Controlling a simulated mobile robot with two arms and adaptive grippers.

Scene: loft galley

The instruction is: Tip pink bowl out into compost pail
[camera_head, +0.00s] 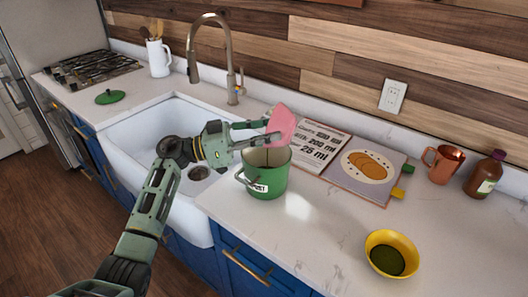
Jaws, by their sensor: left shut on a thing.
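The pink bowl (284,121) is tipped steeply on its side above the green compost pail (268,182). My left gripper (268,131) is shut on the bowl and holds it over the pail's mouth. The pail stands upright on the counter at the sink's right edge, with a handle on its left side and a white label. A thin dark streak shows at the pail's mouth below the bowl; I cannot tell what it is. The bowl's inside and the pail's bottom are hidden. My right gripper is not in view.
An open cookbook (362,171) lies right of the pail. A copper mug (443,164), brown bottle (484,174) and yellow bowl (377,241) with green contents stand farther right. The sink (140,129), faucet (232,60) and green lid (110,97) are left.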

